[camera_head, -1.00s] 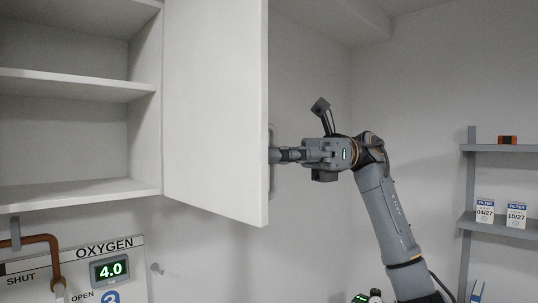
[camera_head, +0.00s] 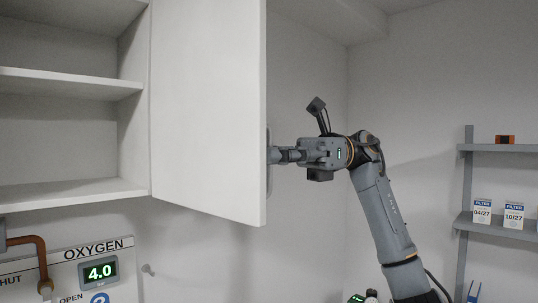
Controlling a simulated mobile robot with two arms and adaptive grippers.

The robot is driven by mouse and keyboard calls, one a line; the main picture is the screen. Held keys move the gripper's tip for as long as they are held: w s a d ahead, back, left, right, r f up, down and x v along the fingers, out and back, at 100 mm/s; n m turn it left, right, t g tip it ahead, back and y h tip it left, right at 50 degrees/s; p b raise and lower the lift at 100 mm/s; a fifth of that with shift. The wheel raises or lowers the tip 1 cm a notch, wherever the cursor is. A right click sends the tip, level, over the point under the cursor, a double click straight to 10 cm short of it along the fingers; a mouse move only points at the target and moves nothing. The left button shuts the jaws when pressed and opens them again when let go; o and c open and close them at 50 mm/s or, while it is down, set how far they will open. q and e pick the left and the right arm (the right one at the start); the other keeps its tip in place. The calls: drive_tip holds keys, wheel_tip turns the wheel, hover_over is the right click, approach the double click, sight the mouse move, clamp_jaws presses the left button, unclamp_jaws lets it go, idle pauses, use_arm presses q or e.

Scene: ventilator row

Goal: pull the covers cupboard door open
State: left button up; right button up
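The white cupboard door (camera_head: 208,110) stands swung out from the wall cupboard (camera_head: 70,192), whose bare shelves show on the left. The door's grey vertical handle (camera_head: 269,182) shows just past its free right edge, mostly hidden behind the door. My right gripper (camera_head: 274,155) reaches in from the right at the handle. Its fingers look closed around the bar, though the tips are partly hidden by the door edge. My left gripper is not in view.
An oxygen panel (camera_head: 72,270) reading 4.0, with a copper-coloured pipe (camera_head: 40,256), is below the cupboard. A grey shelf rack (camera_head: 490,223) with two filter boxes (camera_head: 482,211) stands at the right. The wall between is clear.

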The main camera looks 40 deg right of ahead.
drive_tip(key=d, duration=1.2)
drive_tip(key=shift+s, duration=0.25)
